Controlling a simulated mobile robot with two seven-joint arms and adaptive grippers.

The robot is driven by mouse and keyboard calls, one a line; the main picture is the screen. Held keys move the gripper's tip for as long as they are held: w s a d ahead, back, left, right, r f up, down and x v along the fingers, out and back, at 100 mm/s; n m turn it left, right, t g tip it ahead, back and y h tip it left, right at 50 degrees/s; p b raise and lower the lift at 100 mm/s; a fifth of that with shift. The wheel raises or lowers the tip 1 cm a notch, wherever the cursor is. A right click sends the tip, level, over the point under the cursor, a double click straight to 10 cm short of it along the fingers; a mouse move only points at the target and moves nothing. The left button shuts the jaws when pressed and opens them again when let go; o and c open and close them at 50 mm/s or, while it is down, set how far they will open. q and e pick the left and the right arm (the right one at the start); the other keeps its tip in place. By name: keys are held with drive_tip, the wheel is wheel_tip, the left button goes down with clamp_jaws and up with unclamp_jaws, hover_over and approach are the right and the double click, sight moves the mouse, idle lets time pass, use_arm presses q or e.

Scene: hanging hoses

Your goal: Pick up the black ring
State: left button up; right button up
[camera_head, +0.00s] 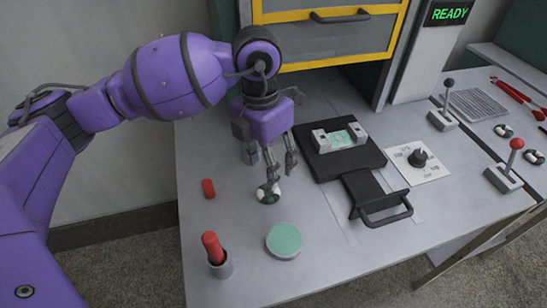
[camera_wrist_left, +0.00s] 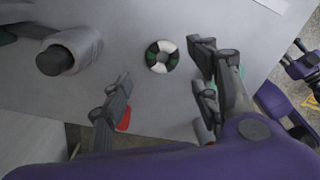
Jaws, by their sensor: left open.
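A ring with black, white and green segments (camera_head: 268,192) lies flat on the grey table. It also shows in the left wrist view (camera_wrist_left: 162,56), between and beyond the fingertips. My left gripper (camera_head: 279,168) is open and empty, fingers pointing down. Its fingertips are just above and behind the ring, apart from it. In the left wrist view both fingers of my left gripper (camera_wrist_left: 159,64) are spread on either side of the ring. At the right edge of that view is a purple and dark part, possibly my right gripper (camera_wrist_left: 303,62); its fingers are unclear.
A red cylinder (camera_head: 208,188) lies left of the ring. A cup with a red stick (camera_head: 213,248) and a green disc (camera_head: 284,240) are nearer. A black fixture (camera_head: 340,165) is to the right.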

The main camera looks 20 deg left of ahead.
sight(267, 195)
use_arm(q)
drive_tip(key=shift+w, duration=0.1)
drive_tip(key=shift+f, duration=0.35)
drive_tip(key=f, duration=0.4)
drive_tip(key=s+f, duration=0.1)
drive_tip(key=f, duration=0.2)
drive_tip(key=shift+p, duration=0.35)
drive_tip(key=shift+r, duration=0.1)
drive_tip(key=c, duration=1)
use_arm(e)
drive_tip(key=shift+s+d+r, duration=0.15)
drive_tip(key=shift+s+r, duration=0.05)
drive_tip(key=shift+s, duration=0.05)
